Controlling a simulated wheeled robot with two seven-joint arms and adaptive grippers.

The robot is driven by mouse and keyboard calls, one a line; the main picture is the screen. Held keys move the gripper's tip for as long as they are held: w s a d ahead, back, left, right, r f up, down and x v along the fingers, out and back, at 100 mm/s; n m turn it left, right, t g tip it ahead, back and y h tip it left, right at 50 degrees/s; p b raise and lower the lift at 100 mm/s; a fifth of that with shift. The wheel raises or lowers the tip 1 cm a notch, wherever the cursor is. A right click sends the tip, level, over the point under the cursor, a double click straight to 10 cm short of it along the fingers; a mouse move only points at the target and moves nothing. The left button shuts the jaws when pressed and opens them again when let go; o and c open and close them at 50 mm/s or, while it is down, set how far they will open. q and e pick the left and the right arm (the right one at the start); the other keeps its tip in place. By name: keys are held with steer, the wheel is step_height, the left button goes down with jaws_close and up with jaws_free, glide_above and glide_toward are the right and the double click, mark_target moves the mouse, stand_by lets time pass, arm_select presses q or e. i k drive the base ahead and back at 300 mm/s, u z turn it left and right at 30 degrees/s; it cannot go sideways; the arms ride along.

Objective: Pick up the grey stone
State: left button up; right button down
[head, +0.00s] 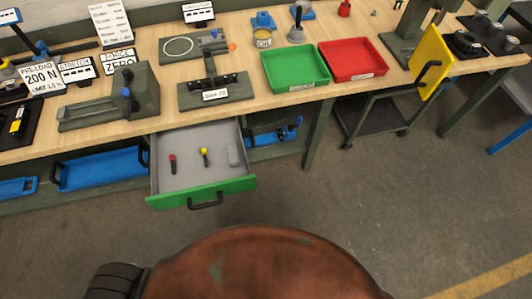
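A small light grey block (233,155), which looks like the grey stone, lies in the open drawer (184,183) near its right wall. The drawer is grey inside with a green front and a black handle, and it is pulled out under the workbench. A small red-topped piece (173,164) and a yellow-topped piece (205,157) lie to the left of the block, apart from it. Neither of my grippers shows in the head view.
The wooden bench top (145,60) carries fixtures and signs. A green tray (294,68) and a red tray (352,60) stand right of the drawer. A yellow panel (433,68) with a black handle sticks out farther right. The floor before the drawer is clear.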

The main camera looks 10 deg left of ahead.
mark_target(232, 151)
steer(key=z, duration=1.25)
steer(key=i, duration=2.35)
steer(key=u, duration=3.35)
